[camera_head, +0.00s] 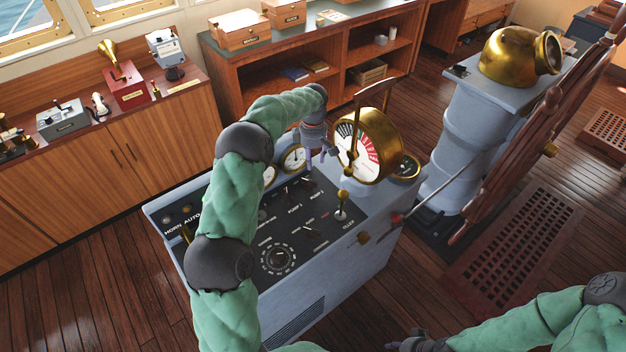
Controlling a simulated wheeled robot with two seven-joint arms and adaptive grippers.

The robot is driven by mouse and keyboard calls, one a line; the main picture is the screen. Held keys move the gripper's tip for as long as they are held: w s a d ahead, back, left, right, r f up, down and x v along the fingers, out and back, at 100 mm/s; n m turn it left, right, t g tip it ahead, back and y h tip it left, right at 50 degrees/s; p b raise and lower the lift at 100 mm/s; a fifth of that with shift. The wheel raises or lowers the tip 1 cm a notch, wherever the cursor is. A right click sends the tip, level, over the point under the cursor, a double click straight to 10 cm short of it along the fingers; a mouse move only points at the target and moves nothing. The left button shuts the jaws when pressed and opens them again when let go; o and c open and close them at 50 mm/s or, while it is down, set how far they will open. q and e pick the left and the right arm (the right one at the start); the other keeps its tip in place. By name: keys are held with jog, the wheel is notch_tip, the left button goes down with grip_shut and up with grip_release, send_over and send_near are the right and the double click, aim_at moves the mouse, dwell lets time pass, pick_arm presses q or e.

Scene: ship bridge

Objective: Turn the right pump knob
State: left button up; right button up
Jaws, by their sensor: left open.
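The console (345,255) has a dark sloped panel with labels PUMP 1 and PUMP 2. The right pump knob (308,181) is a small dark knob above the PUMP 2 label; its exact angle is too small to tell. The left pump knob (285,193) is beside it. My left gripper (321,160) is open and points down above the panel's back edge, slightly behind and right of the right pump knob, apparently apart from it. My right gripper (398,344) is low at the bottom edge, partly cut off, in front of the console.
A brass telegraph dial (368,146) stands close to the right of my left gripper. A brass-topped lever (342,202) rises from the panel's right side. Small gauges (294,158) lie behind the knobs. A wooden wheel (540,125) and blue pedestal (457,150) stand right.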

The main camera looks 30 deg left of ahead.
aim_at(309, 184)
pick_arm(q)
notch_tip(309, 184, down, 11)
jog(key=shift+r, duration=0.1)
dwell(0.5)
grip_shut()
